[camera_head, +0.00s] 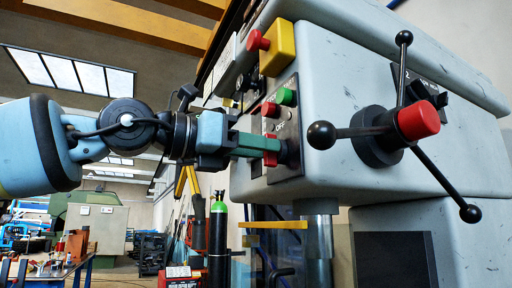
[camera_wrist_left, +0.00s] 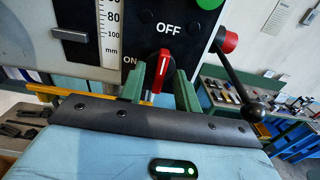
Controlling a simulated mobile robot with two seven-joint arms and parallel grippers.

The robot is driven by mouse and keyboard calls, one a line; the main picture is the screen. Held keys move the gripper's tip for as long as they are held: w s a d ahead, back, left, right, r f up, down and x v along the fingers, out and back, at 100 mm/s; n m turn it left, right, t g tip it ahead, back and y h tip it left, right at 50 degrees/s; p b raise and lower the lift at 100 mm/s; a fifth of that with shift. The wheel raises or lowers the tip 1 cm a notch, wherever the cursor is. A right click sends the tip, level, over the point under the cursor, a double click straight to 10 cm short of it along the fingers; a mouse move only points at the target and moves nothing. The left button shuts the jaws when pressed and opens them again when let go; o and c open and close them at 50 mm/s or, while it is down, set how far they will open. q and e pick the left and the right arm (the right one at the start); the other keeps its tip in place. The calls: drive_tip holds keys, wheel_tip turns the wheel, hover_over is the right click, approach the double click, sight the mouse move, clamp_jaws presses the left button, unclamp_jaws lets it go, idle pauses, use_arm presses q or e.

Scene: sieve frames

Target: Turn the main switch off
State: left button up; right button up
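The main switch is a red rotary knob with a white line (camera_wrist_left: 162,68), on a dark panel. In the left wrist view it stands nearly upright, leaning slightly right at its top, below the OFF label and right of the ON label. In the head view part of the red switch (camera_head: 271,159) shows beside my finger; the rest is hidden. My left gripper (camera_wrist_left: 160,78) has its two green fingers on either side of the knob, with small gaps visible, so it looks open around it. It also shows in the head view (camera_head: 276,145). My right gripper is not in view.
A green button (camera_head: 287,97) and a red button (camera_head: 270,109) sit just above the switch. A red mushroom button on a yellow box (camera_head: 278,48) is higher up. A three-armed feed handle (camera_head: 377,135) juts out to the right.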

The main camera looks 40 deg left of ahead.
use_arm(q)
drive_tip(key=b+v, duration=0.1)
drive_tip(key=v, duration=0.6)
drive_tip(key=shift+s+a, duration=0.15)
drive_tip(key=shift+s, duration=0.2)
idle(0.5)
